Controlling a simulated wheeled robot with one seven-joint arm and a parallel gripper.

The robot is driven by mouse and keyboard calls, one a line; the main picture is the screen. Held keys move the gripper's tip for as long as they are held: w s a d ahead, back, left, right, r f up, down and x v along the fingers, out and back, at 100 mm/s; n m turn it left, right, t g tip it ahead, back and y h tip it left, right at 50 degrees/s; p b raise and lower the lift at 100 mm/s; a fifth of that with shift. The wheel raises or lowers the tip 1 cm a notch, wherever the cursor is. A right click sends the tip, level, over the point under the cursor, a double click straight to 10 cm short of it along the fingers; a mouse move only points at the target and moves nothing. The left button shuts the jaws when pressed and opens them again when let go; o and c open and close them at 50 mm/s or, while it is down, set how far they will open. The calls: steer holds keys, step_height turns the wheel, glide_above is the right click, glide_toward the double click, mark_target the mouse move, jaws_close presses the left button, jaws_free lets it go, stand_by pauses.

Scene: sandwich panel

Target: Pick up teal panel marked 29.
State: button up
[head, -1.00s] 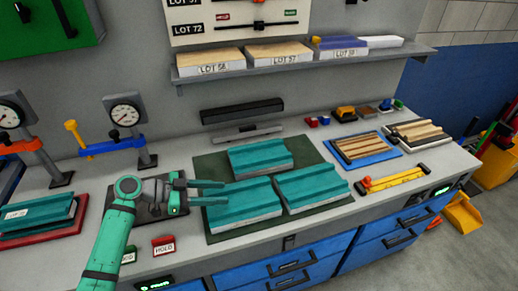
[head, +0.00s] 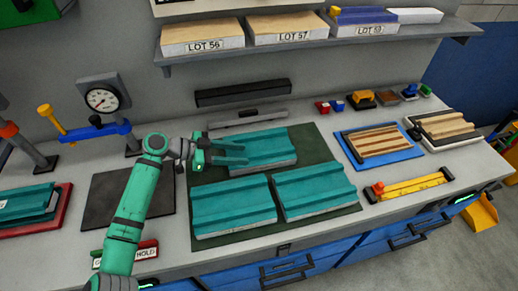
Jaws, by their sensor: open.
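Three teal panels with pale undersides lie on a dark green mat (head: 316,134): a back panel (head: 262,147), a front left panel (head: 233,207) and a front right panel (head: 315,190). No number is readable on any of them, so I cannot tell which is marked 29. My gripper (head: 246,153) is open, its two fingers pointing right, over the left part of the back panel. I cannot tell whether the fingers touch it. Nothing is between them that I can make out. Another teal panel (head: 28,203) lies on a red tray (head: 64,205) at the far left.
A dark plate (head: 105,203) lies left of the mat, with a dial gauge (head: 102,99) behind it. A blue tray (head: 350,150) with wooden strips and a yellow level (head: 412,186) lie to the right. A shelf (head: 320,45) with LOT-marked panels hangs above.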

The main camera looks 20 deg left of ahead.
mark_target(260, 154)
steer(key=shift+w+x, duration=0.2)
steer(key=shift+x, duration=1.15)
steer(key=x, duration=0.3)
steer(key=shift+w+d+r, duration=0.1)
steer(key=shift+w+d, duration=0.1)
steer(key=shift+w, duration=0.05)
steer(key=shift+s+a, duration=0.1)
steer(key=shift+a, duration=0.15)
jaws_close()
